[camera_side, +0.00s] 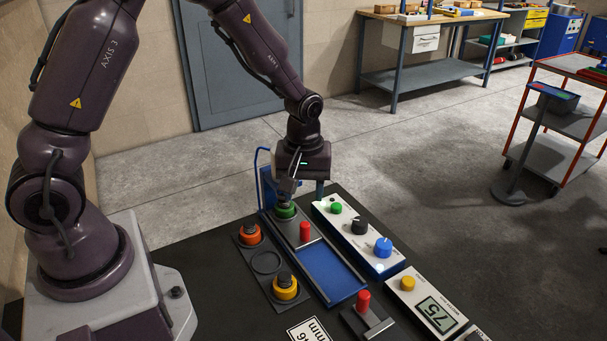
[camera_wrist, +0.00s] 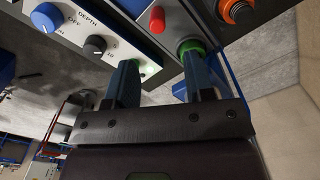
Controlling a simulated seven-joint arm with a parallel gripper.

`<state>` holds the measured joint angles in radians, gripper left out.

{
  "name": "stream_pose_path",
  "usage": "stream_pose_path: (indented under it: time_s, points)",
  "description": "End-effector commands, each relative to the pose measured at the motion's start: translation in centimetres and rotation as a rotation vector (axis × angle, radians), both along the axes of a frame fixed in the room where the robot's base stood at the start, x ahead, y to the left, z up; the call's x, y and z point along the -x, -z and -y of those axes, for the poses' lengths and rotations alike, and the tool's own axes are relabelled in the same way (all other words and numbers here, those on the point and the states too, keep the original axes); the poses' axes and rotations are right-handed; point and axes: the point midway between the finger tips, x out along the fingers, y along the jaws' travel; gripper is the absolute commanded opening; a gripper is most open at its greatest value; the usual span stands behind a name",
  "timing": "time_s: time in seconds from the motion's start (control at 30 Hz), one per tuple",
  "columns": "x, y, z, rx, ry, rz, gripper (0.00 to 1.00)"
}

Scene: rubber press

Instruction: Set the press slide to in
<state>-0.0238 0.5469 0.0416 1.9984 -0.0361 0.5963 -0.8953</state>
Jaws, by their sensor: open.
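In the side view a dark slide bed holds a blue plate (camera_side: 329,272); a red knob (camera_side: 305,231) stands near its far end. I cannot tell the slide's set position. A green part with a dark knob (camera_side: 285,211) sits at the far end of the bed. My gripper (camera_side: 287,195) is open just above this end and partly hides the part. In the wrist view the fingers (camera_wrist: 160,70) are apart with no object visibly held; the right fingertip is close to the green part (camera_wrist: 189,46). The red knob (camera_wrist: 157,18) shows beyond them.
A white panel with a green button (camera_side: 336,208), black dial (camera_side: 359,226) and blue dial (camera_side: 383,246) lies right of the bed. Orange (camera_side: 250,235) and yellow (camera_side: 285,288) parts stand on the left. A red-topped handle (camera_side: 363,301) and a display (camera_side: 440,314) are nearer the camera.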

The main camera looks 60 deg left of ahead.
Motion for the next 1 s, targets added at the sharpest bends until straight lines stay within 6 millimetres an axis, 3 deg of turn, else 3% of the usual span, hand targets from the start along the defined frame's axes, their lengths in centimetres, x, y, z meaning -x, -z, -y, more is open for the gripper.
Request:
stream_pose_path:
  time_s: [0.1,0.23,0.77,0.87,1.0]
  points:
    - [-0.1,-2.1,0.0,0.000,-0.001,0.004,0.48]
    - [0.0,-3.2,-0.1,-0.001,-0.001,0.002,0.48]
    - [0.1,-3.6,0.0,0.000,0.066,-0.009,0.48]
    - [1.6,-3.1,0.1,0.007,0.183,-0.054,0.48]
    - [4.1,-6.0,0.5,0.018,0.396,-0.050,0.48]
